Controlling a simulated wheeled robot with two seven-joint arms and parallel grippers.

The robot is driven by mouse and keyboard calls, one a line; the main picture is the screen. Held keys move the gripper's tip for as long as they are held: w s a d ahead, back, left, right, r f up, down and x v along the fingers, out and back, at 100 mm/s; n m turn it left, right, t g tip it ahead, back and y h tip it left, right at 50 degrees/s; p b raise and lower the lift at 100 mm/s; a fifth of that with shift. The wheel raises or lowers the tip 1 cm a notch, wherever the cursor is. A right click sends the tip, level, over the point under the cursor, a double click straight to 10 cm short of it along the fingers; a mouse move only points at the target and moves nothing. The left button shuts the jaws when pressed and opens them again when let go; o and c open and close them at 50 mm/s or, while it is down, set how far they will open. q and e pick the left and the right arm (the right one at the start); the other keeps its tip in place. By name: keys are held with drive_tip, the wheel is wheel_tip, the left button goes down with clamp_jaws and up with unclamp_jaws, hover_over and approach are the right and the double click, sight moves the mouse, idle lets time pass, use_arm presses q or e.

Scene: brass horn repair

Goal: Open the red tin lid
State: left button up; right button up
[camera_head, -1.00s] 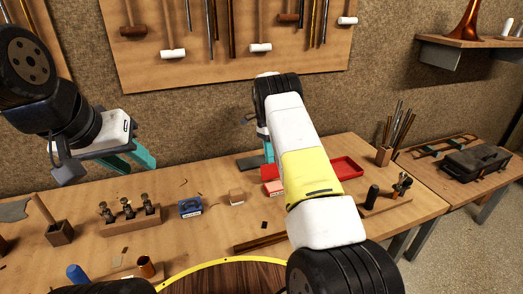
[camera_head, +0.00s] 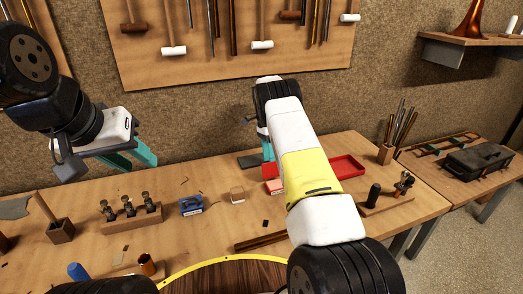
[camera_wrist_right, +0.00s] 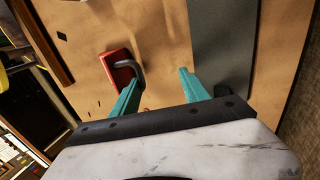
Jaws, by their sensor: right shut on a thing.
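The red tin (camera_head: 346,167) shows in the head view as a shallow red shape on the back of the bench, its left part hidden behind my right arm. My right gripper (camera_head: 268,150) points down at its left side, and its teal fingers also show in the right wrist view (camera_wrist_right: 160,82). They stand apart, with a small reddish bit low between them; it is shut on what seems to be the lid, mostly hidden. I cannot tell whether the lid is raised. My left gripper (camera_head: 140,158) is open and empty above the bench's left side.
A red block (camera_wrist_right: 118,68) with a grey loop lies beside the right fingers. A dark grey slab (camera_head: 250,161) lies behind. A blue box (camera_head: 191,205), a wooden holder (camera_head: 132,222) and a pot of rods (camera_head: 385,153) stand on the bench.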

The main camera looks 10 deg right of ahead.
drive_tip(key=shift+w+a+r, duration=0.15)
drive_tip(key=shift+a, duration=0.15)
drive_tip(key=v, duration=0.7)
drive_tip(key=shift+d+r, duration=0.25)
drive_tip(key=shift+d, duration=0.05)
idle(0.4)
